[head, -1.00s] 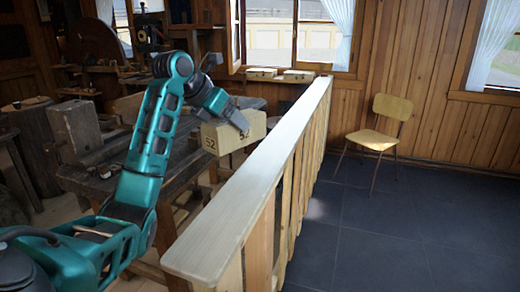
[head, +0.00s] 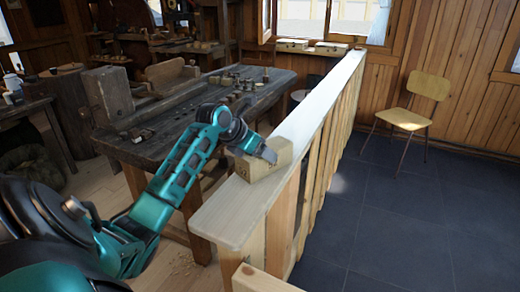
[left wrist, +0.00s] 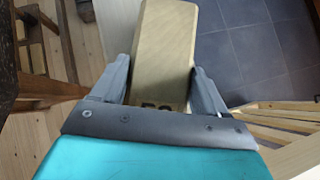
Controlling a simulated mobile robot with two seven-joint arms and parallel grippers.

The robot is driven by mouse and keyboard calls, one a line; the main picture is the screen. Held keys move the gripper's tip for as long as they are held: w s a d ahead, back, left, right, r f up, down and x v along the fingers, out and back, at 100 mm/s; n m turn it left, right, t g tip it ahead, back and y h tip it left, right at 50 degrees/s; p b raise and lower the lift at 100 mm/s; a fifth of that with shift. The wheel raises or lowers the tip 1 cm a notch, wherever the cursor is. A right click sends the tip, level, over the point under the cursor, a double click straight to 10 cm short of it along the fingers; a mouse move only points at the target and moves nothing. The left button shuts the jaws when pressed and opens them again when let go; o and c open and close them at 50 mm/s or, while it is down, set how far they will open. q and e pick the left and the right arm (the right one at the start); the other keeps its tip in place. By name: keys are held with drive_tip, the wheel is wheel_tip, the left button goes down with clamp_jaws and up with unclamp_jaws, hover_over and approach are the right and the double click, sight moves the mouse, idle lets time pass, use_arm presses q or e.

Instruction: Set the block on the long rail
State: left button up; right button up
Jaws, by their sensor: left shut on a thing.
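The block (head: 268,166) is a pale wooden box shape with dark marks on its end. In the head view it is at the near part of the long rail (head: 320,98), a pale flat-topped wooden rail running away toward the window. My left gripper (head: 254,148) is shut on the block, with a finger on each side in the left wrist view (left wrist: 160,75). The block (left wrist: 163,45) appears on or just above the rail top; I cannot tell whether they touch. My right gripper is not in view.
A dark workbench (head: 155,138) with several small turned pieces stands left of the rail. A yellow chair (head: 408,110) stands on the dark tiled floor to the right. Several pale blocks (head: 330,48) lie on the ledge by the window.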

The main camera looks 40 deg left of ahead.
use_arm(q)
drive_tip(key=o, duration=1.3)
drive_tip(key=v, duration=1.2)
